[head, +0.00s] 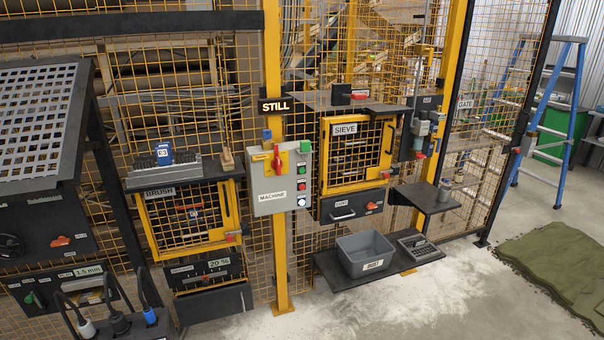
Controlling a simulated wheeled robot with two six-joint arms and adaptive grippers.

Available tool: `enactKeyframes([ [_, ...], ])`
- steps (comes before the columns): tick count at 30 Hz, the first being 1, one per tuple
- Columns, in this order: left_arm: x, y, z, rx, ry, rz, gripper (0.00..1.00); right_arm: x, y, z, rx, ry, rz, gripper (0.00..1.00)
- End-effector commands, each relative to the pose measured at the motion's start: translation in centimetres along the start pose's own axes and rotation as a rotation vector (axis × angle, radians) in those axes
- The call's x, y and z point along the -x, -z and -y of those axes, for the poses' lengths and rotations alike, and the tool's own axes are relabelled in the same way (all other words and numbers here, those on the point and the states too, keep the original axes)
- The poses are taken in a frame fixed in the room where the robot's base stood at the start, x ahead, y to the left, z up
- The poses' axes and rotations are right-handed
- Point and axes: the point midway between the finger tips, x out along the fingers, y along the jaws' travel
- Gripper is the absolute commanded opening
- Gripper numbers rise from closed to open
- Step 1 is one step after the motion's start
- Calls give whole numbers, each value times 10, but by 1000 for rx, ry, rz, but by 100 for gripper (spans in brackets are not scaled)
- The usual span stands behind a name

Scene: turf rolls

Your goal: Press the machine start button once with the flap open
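The grey control box labelled MACHINE (266,205) is fixed to a yellow post in the middle of the head view. On its front are a red rotary handle on a yellow plate (277,159) and a column of small buttons along the right side, including a red one (302,184) and a pale one at the bottom (302,201). A green part (306,147) sits at the box's top right corner. Which button is the start button, and whether a flap over it is open, is too small to tell. Neither of my grippers is in view.
A STILL sign (274,106) hangs above the box. Yellow mesh doors labelled BRUSH (188,218) and SIEVE (357,152) flank it. A grey bin (365,253) stands on a low shelf at right. Pale powder (350,310) covers the floor in front. A blue ladder (549,120) stands far right.

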Motion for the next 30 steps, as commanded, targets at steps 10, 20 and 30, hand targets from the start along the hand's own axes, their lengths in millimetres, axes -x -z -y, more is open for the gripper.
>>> enactKeyframes([
  [10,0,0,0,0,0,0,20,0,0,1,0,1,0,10],
  [20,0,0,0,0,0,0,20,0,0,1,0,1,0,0],
  [30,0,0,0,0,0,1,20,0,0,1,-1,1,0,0],
])
